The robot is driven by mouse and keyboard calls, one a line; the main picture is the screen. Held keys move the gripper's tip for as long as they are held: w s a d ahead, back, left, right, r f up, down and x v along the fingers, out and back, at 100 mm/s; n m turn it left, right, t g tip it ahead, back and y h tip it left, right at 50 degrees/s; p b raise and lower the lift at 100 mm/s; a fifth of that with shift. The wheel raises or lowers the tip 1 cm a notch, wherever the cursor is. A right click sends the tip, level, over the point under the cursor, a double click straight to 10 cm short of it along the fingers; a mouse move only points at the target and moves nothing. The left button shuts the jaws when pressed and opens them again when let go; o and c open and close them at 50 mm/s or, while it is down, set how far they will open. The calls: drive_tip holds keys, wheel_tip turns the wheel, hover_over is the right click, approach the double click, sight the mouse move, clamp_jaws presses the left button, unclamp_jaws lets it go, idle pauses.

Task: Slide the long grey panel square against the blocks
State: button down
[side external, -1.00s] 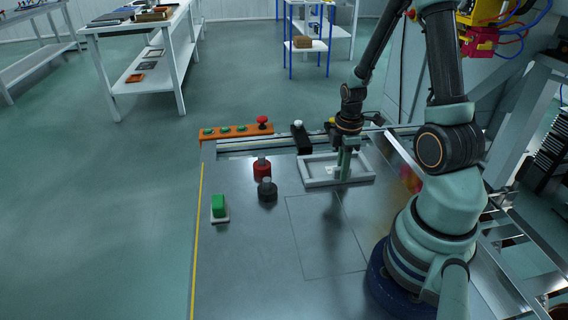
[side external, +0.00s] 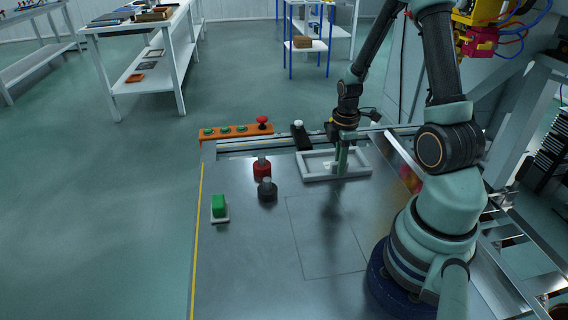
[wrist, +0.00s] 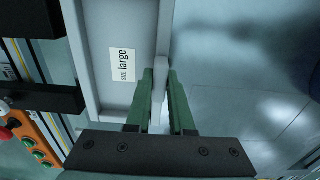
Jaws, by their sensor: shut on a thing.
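The long grey panel (side external: 312,178) is a shallow, raised-edge frame lying flat on the metal table. In the wrist view the panel (wrist: 88,60) carries a white label reading "size: large". My gripper (wrist: 161,78) is shut on the panel's near wall, one green finger on each side; it also shows in the side view (side external: 341,170). Two dark blocks, one upper (wrist: 30,18) and one lower (wrist: 45,101), stand along the panel's far edge in the wrist view. Both block ends lie very close to that edge; I cannot tell if they touch. One block (side external: 301,136) shows clearly in the side view.
An orange button strip (side external: 236,131) and a metal rail (side external: 250,146) lie beyond the panel. The near tabletop is clear.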

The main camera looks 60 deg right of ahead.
drive_tip(key=shift+w+d, duration=0.45)
drive_tip(key=shift+d, duration=0.05)
drive_tip(key=c, duration=0.7)
unclamp_jaws()
wheel_tip(320, 180, up, 12)
drive_tip(key=a+r+m+t, duration=0.2)
drive_tip(key=a+r+m, duration=0.1)
drive_tip(key=a, duration=0.4)
drive_tip(key=a+r+m+t, duration=0.1)
drive_tip(key=a+r+m, duration=0.2)
drive_tip(key=a, duration=0.4)
drive_tip(key=a+r+m+t, duration=0.2)
drive_tip(key=a+r+m, duration=0.1)
drive_tip(key=a+r, duration=0.2)
drive_tip(key=shift+w+a+r+t, duration=0.1)
drive_tip(key=shift+w+a+t, duration=0.1)
drive_tip(key=shift+a, duration=0.35)
drive_tip(key=shift+w+a+r+t, duration=0.1)
drive_tip(key=shift+w+a, duration=0.05)
drive_tip(key=shift+a, duration=0.4)
